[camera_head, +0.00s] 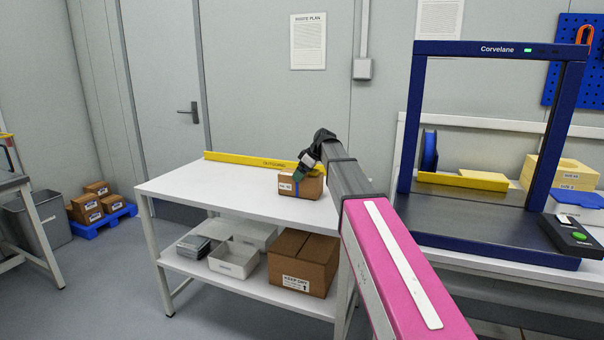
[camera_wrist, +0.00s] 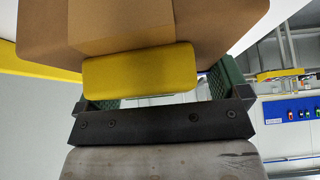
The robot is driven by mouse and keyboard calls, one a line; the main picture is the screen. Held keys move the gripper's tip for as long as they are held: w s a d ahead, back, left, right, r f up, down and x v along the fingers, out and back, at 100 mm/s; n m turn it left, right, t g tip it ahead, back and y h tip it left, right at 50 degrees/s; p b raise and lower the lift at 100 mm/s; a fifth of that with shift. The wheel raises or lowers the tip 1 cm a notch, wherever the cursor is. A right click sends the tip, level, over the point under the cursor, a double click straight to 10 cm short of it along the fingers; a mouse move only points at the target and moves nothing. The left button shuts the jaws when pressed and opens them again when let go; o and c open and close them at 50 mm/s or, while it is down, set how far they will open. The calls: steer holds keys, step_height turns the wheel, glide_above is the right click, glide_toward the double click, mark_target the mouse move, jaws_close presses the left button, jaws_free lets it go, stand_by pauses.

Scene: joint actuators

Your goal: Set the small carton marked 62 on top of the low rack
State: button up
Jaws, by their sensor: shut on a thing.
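A small brown carton (camera_head: 308,187) with a white label and a blue stripe is at the right back of the white table; its label is too small to read. My gripper (camera_head: 299,174) is at its top, with the fingers partly hidden. In the wrist view the brown carton (camera_wrist: 120,28) fills the top, and a yellow block (camera_wrist: 140,72) lies between the green fingers of my gripper (camera_wrist: 150,85). The gripper is shut on the carton or this block attached to it. I cannot tell whether the carton touches the table. No thing is clearly the low rack.
The white table (camera_head: 215,188) is clear at left, with a yellow bar (camera_head: 245,159) along its back. Its lower shelf holds grey bins (camera_head: 234,260) and a larger carton (camera_head: 301,262). A blue frame (camera_head: 405,130) stands right. A blue pallet (camera_head: 104,217) with cartons sits on the floor.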

steer(key=o, duration=0.9)
steer(key=shift+f, duration=0.1)
steer(key=v, duration=1.1)
steer(key=shift+a, duration=0.1)
